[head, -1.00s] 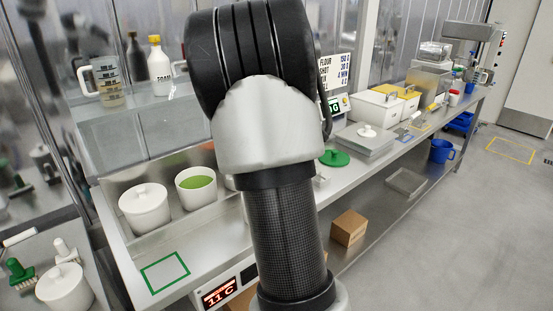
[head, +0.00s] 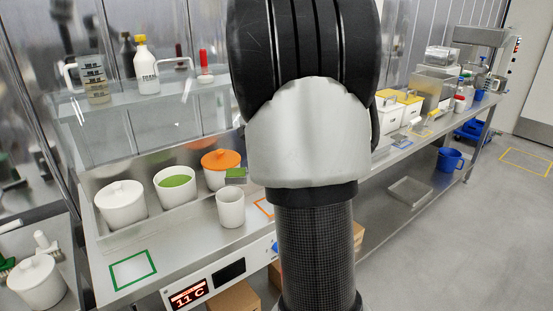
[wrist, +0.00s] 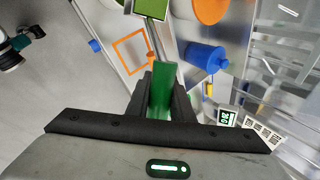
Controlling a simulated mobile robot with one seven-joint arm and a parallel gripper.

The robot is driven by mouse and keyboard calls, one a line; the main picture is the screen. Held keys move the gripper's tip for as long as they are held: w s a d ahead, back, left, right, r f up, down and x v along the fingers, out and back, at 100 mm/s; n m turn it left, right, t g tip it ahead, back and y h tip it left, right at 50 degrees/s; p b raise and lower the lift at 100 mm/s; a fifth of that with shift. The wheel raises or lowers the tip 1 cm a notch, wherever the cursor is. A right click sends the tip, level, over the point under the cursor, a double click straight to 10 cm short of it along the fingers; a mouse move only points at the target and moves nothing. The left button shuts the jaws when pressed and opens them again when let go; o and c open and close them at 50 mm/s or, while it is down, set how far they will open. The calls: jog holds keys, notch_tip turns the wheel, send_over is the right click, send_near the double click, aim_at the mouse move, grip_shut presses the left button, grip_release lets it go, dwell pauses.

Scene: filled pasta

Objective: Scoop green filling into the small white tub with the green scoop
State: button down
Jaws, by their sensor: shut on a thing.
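My gripper (wrist: 160,92) is shut on the green handle of the scoop (wrist: 163,80). In the wrist view a steel shaft runs from the handle to a square head at the top edge, with green in it, partly cut off. In the head view the scoop's head (head: 236,174) shows green on top, just above and behind the small white tub (head: 230,210). My arm hides the gripper there. The small white tub stands upright and open; its inside bottom is hidden. The green filling (head: 174,181) is in an open white pot (head: 177,197) to its left.
A green square outline (head: 133,270) on the front counter is empty. A blue cylindrical object (wrist: 205,57) is close right of the scoop in the wrist view.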

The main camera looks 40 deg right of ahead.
jog(key=w+a+r+n+g+h+p, duration=0.3)
jog(key=w+a+r+g+h+p, duration=0.1)
jog(key=a+r+h+p, duration=0.3)
jog(key=shift+w+a+r+n+h+p, duration=0.4)
jog(key=shift+w+a+h+p, duration=0.45)
jog(key=shift+a+h, duration=0.2)
dwell(0.3)
jog(key=shift+s+f, duration=0.1)
dwell(1.4)
